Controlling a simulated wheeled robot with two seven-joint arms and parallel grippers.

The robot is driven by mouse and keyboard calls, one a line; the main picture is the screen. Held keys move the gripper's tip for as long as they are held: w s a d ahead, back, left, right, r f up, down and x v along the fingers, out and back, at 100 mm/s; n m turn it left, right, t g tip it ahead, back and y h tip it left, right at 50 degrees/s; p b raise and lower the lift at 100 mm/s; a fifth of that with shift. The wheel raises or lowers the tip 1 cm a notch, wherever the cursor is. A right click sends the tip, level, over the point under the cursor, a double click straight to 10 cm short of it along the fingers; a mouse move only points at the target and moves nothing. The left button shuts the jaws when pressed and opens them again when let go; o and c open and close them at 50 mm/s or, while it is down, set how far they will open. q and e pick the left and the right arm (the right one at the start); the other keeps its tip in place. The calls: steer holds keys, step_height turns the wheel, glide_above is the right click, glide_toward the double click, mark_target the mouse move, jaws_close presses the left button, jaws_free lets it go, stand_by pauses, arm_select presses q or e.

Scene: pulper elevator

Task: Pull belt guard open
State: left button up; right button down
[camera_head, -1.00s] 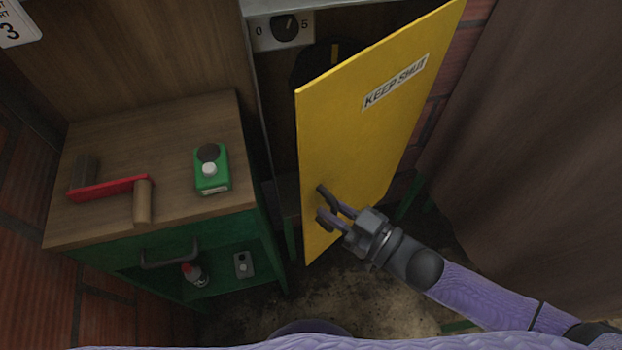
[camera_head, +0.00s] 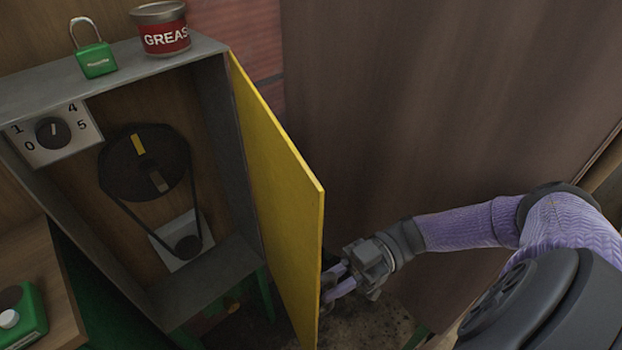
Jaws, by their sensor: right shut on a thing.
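The belt guard is a yellow door (camera_head: 278,200), hinged at the right side of a grey cabinet (camera_head: 228,160). It stands swung wide open, its inner face toward the cabinet opening. Inside the cabinet show a dark pulley (camera_head: 143,165), a belt, and a smaller lower pulley (camera_head: 187,244). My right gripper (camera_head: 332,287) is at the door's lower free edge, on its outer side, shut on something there. The door hides the fingertips and most of the handle. My left gripper is not in view.
A dial (camera_head: 52,133) is at the cabinet's upper left. A green padlock (camera_head: 96,60) and a grease can (camera_head: 161,28) stand on the cabinet top. A green bottle (camera_head: 20,315) is at the lower left. A brown wall panel (camera_head: 430,110) rises close behind my right arm.

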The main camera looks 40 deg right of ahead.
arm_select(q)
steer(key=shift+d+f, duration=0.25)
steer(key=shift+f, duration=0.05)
arm_select(e)
steer(key=shift+s+d, duration=0.1)
steer(key=shift+d, duration=0.8)
steer(key=c, duration=0.6)
jaws_free()
steer(key=shift+c, duration=0.2)
arm_select(q)
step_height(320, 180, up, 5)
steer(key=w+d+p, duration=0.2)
steer(key=p, duration=0.2)
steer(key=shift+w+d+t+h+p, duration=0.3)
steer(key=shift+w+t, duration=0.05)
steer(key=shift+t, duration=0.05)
arm_select(e)
step_height(320, 180, up, 10)
